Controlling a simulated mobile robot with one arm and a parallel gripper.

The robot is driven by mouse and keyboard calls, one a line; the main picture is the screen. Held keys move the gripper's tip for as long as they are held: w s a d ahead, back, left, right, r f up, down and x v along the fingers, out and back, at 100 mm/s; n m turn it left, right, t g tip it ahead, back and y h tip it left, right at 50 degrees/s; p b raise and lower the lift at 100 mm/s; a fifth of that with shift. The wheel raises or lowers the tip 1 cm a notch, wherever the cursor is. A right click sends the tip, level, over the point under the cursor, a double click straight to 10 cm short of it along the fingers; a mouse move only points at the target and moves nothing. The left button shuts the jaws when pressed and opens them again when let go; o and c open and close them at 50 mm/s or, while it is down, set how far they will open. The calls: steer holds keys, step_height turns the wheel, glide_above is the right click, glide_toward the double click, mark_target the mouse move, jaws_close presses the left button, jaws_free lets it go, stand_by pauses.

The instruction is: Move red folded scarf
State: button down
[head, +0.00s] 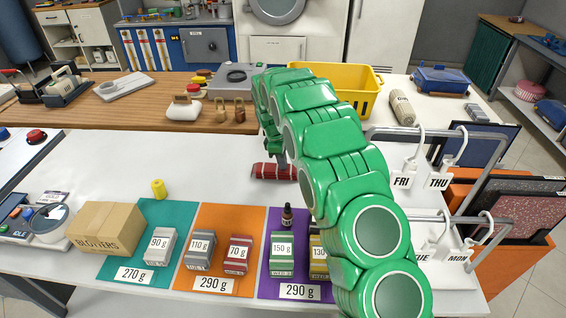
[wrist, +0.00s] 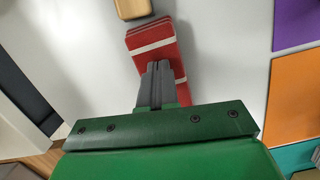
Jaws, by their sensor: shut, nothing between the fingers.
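The red folded scarf (head: 268,171) with a pale band lies on the white table, partly hidden behind my green arm in the head view. In the wrist view the scarf (wrist: 152,40) shows its layered folds and white band just beyond my fingertips. My gripper (wrist: 158,68) is shut, its dark fingers pressed together with nothing between them. The fingers overlap the scarf's near part in the wrist view; whether they touch it, I cannot tell.
Purple (head: 269,285), orange (head: 193,278) and teal (head: 122,262) mats with weight-labelled boxes lie in front. A small dark bottle (head: 287,216) stands on the purple mat. A yellow crate (head: 345,78) stands behind my arm; hanging racks are at right. The white table left of the scarf is fairly clear.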

mark_target(270, 168)
steer(key=a, duration=0.2)
steer(key=a+f, duration=0.1)
steer(key=a, duration=0.1)
steer(key=shift+s+a+f, duration=0.1)
steer(key=shift+a+f, duration=0.05)
steer(key=shift+a, duration=0.25)
steer(key=shift+s+f, duration=0.1)
steer(key=shift+r, duration=0.85)
steer(key=shift+a, duration=0.1)
steer(key=shift+w+a+r, duration=0.1)
steer(key=shift+w+a, duration=0.25)
steer(key=shift+a, duration=1.55)
steer(key=shift+w+a+r, duration=0.1)
steer(key=shift+w+a, duration=0.3)
steer(key=shift+a, duration=1.55)
steer(key=shift+w+a+r, duration=0.1)
steer(key=shift+w+a, duration=0.25)
steer(key=shift+a, duration=1.55)
